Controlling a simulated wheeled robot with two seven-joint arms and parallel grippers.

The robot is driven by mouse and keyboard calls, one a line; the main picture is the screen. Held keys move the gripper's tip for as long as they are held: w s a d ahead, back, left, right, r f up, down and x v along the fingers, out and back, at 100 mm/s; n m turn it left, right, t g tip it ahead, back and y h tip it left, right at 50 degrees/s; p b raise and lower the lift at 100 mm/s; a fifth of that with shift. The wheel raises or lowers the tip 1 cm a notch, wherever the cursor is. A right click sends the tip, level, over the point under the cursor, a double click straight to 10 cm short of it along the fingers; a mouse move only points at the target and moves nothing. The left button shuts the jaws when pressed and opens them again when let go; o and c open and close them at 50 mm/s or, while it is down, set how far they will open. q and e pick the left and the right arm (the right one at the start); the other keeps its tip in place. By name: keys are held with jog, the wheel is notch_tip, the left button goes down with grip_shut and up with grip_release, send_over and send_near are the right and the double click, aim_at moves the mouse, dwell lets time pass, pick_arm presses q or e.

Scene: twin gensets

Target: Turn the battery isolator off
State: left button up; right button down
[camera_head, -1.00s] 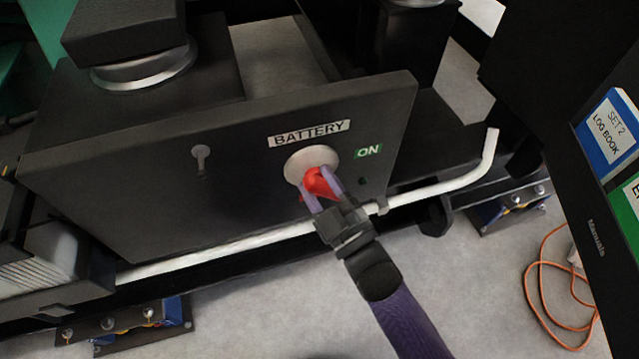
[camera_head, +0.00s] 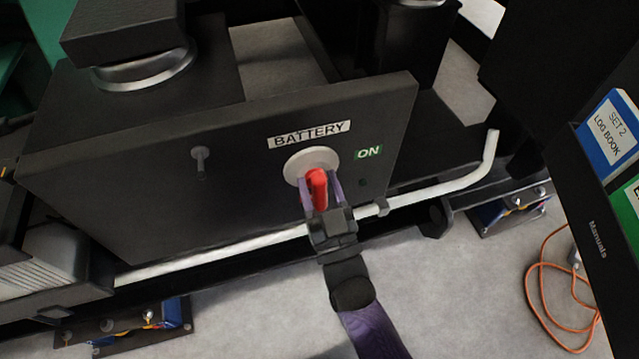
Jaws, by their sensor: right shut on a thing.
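The battery isolator has a red handle (camera_head: 318,186) on a round pale plate (camera_head: 311,163), below the "BATTERY" label (camera_head: 309,135) on a dark panel. The green "ON" label (camera_head: 368,152) is to the right of the plate. My right gripper (camera_head: 320,193) comes up from below. Its two purple fingers are shut on the red handle, one on each side. The handle stands nearly upright in the picture. My left gripper is not in view.
A white pipe (camera_head: 240,243) runs along the panel's lower edge, behind my right gripper. A dark rack with log books (camera_head: 610,130) stands at the right. An orange cable (camera_head: 545,290) lies on the open grey floor.

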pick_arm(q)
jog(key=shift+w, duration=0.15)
pick_arm(e)
jog(key=shift+m, duration=0.3)
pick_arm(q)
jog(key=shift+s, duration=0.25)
pick_arm(e)
jog(key=shift+c, duration=2.3)
grip_release()
pick_arm(q)
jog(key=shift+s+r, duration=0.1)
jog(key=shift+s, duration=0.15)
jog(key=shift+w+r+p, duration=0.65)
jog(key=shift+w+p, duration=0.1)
jog(key=shift+p, duration=0.15)
pick_arm(e)
jog(key=v, duration=1)
jog(key=shift+a, duration=0.1)
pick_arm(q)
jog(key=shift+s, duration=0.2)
